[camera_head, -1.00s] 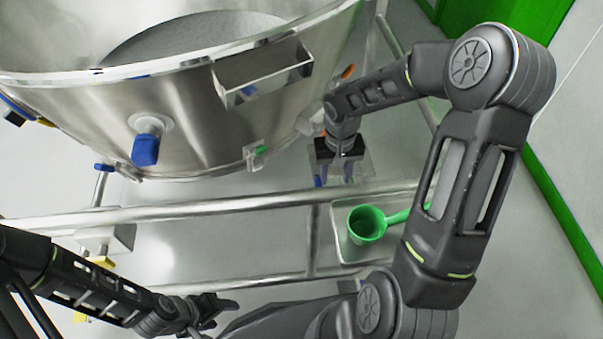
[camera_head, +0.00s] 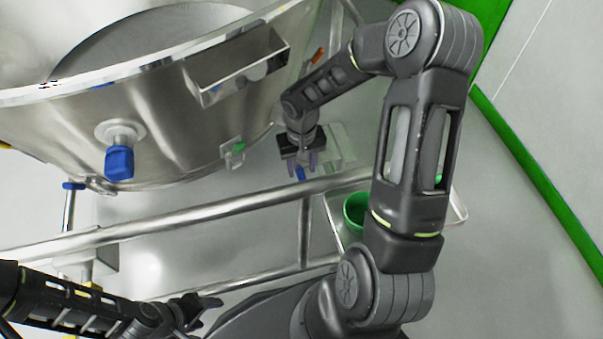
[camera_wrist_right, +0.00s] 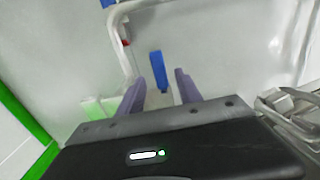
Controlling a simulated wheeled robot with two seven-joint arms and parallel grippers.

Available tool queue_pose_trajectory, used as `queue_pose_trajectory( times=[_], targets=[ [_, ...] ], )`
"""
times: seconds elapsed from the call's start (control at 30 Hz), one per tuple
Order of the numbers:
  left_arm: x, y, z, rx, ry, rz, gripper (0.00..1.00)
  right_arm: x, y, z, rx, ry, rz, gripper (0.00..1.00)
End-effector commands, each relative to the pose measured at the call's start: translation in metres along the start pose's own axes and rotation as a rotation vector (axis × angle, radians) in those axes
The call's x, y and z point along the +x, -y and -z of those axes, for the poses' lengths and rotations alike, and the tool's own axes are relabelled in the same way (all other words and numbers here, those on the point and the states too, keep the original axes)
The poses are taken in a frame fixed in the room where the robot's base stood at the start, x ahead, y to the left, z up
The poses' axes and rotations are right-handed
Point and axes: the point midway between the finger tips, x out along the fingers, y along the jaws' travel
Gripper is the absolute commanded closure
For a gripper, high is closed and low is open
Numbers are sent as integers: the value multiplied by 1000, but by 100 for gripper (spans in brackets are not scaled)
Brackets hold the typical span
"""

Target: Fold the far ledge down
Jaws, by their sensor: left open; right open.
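My right gripper (camera_head: 308,163) hangs by the lower right of the steel vessel, fingers open. A small blue tab (camera_head: 300,173) shows between its fingertips. In the right wrist view the same tab (camera_wrist_right: 158,70) stands upright ahead of the gap between the open fingers (camera_wrist_right: 155,88); contact cannot be told. A pale grey, boxy piece (camera_head: 338,147) sits just right of that gripper, partly hidden; whether it is the far ledge, I cannot tell. My left gripper (camera_head: 203,308) is open and empty at the lower left, near the front rail.
The steel vessel (camera_head: 170,115) with a blue-capped port (camera_head: 120,162) fills the upper left. Steel rails (camera_head: 150,232) cross in front. A tray (camera_head: 457,205) with a green scoop (camera_head: 354,212) lies behind my right arm. Another bracket (camera_head: 97,258) stands at left.

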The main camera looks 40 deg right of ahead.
Motion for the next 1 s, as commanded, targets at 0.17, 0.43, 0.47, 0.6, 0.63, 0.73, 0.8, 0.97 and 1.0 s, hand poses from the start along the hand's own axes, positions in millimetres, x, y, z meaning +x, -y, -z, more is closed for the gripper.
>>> queue_pose_trajectory(
  times=[0.17,0.43,0.47,0.6,0.63,0.73,0.8,0.97,1.0],
  targets=[
    [8,3,0,-1,0,0,40,26,0,0,1,1,1,58],
    [8,3,0,-1,0,0,40,31,0,0,0,-1,0,58],
    [8,3,0,-1,0,0,40,31,0,0,0,-1,0,58],
    [8,3,0,-1,0,0,40,31,0,0,1,-1,1,63],
    [8,3,0,-1,0,0,40,31,0,0,1,-1,1,66],
    [8,3,0,-1,0,0,40,31,0,0,1,-1,1,74],
    [8,3,0,-1,0,0,40,31,0,0,1,-1,1,79],
    [8,3,0,-1,0,0,40,31,0,0,1,-1,1,93],
    [8,3,0,-1,0,0,40,31,0,0,1,0,1,96]
  ],
)
